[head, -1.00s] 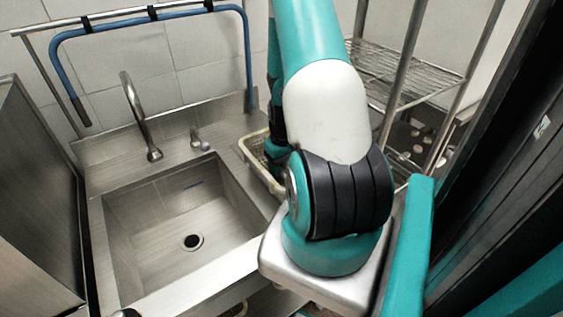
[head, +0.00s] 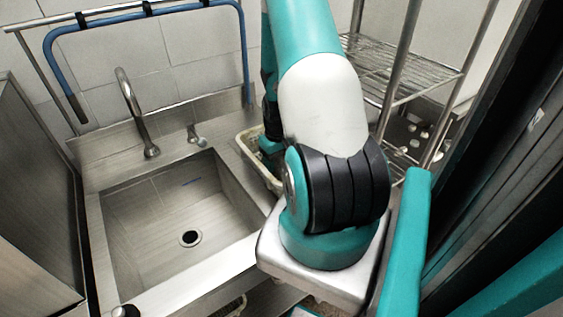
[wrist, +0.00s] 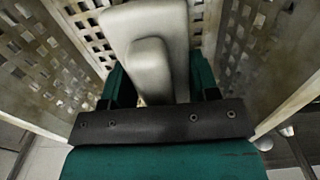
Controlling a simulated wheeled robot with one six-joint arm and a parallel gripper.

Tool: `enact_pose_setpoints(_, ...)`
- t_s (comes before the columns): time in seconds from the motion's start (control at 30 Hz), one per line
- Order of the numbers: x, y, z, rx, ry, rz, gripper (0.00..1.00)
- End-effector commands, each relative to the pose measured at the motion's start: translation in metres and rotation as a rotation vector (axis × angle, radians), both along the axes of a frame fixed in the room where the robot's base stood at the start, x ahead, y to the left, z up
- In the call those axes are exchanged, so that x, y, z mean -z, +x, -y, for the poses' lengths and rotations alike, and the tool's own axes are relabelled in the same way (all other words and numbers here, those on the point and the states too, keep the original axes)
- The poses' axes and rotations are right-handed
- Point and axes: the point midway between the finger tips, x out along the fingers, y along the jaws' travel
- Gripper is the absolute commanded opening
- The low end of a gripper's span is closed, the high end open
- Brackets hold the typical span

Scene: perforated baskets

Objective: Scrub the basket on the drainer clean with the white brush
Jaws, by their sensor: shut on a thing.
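The pale perforated basket (head: 262,173) stands to the right of the sink, partly hidden behind my arm in the head view. In the wrist view its perforated walls (wrist: 40,75) rise on the left and right sides. My gripper (wrist: 160,80) is down between these walls, its teal fingers shut on the white brush (wrist: 145,25). The brush's pale body lies between the fingers and extends beyond them. Its bristles are not visible, so I cannot tell whether they touch the basket. The drainer under the basket is hidden.
A steel sink (head: 125,225) with a tap (head: 131,110) is on the left. A blue hose (head: 150,14) hangs on a rail behind it. A wire rack (head: 400,70) stands behind my arm on the right. A dark panel is at far right.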

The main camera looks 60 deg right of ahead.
Motion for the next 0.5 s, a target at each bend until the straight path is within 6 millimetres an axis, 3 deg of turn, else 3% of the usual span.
enact_pose_setpoints(0.3,-0.002,0.019,0.01,-0.001,0.0,0.001,0.31)
enact_pose_setpoints(0.5,-0.001,0.018,0.011,0.001,0.0,0.0,0.31)
